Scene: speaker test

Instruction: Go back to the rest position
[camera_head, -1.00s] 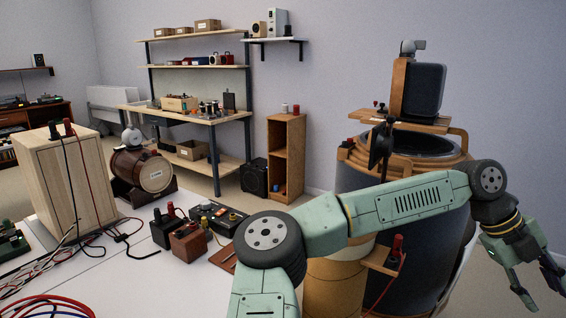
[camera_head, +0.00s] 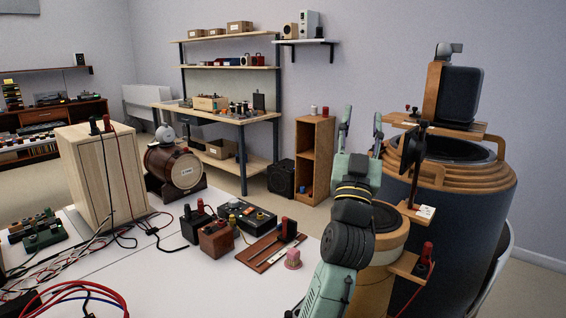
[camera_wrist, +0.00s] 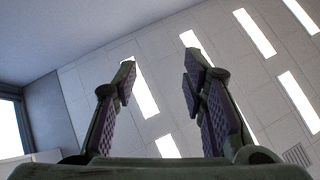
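My gripper (camera_head: 361,128) is at the right of centre in the head view, at the end of my pale green arm. Its two fingers point upward and stand apart. In the wrist view my gripper (camera_wrist: 157,80) also shows both fingers spread, with nothing between them. The gripper touches nothing that I can see. Part of the large round speaker assembly (camera_head: 470,210) is to the right of the arm.
A white table (camera_head: 150,285) holds a wooden cabinet (camera_head: 108,180), a small barrel (camera_head: 172,168), black and brown terminal boxes (camera_head: 215,238) and loose cables. A pink knob-like piece (camera_head: 293,259) is near the arm. A workbench with shelves (camera_head: 225,117) stands at the back.

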